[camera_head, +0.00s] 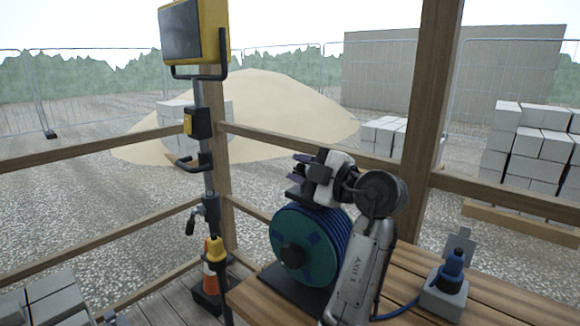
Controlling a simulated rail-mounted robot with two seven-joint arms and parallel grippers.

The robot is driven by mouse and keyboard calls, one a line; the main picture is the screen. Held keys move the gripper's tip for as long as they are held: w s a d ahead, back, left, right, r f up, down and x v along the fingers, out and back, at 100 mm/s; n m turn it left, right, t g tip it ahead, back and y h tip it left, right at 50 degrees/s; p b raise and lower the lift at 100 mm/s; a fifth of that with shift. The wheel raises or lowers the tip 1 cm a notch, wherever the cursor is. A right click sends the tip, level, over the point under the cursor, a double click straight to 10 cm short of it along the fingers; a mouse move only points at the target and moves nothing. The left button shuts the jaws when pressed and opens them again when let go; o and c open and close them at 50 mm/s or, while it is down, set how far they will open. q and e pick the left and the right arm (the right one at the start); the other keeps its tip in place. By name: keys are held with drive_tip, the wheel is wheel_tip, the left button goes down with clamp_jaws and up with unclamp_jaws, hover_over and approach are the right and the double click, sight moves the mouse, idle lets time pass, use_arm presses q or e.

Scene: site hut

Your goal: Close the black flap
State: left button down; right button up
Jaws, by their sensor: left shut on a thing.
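My left gripper (298,174) is at the top of the cable reel (288,228), with its fingers pointing left. It is shut on a small black piece (297,195) at the upper edge of the reel. This piece may be the black flap, but the gripper hides much of it and I cannot tell its angle. The reel has a teal-blue face with a dark hub and stands on a black base on the wooden bench (412,304). My left arm covers the reel's right side. My right gripper is not in view.
A grey socket box (443,301) with a raised grey lid (461,243) and a blue plug (453,264) stands on the bench at right. A blue cable runs from it. A yellow work lamp (195,32) on a stand is at left. A wooden post (432,120) rises behind the bench.

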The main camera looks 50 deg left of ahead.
use_arm(q)
drive_tip(key=shift+f, duration=0.3)
drive_tip(key=c, duration=1.2)
unclamp_jaws()
drive_tip(key=shift+o, duration=0.6)
drive_tip(key=shift+d+r, duration=0.1)
drive_tip(key=shift+d, duration=0.2)
drive_tip(key=w+d+p, duration=0.1)
drive_tip(key=w+d, duration=0.1)
drive_tip(key=d, duration=1.1)
drive_tip(key=shift+w, duration=0.35)
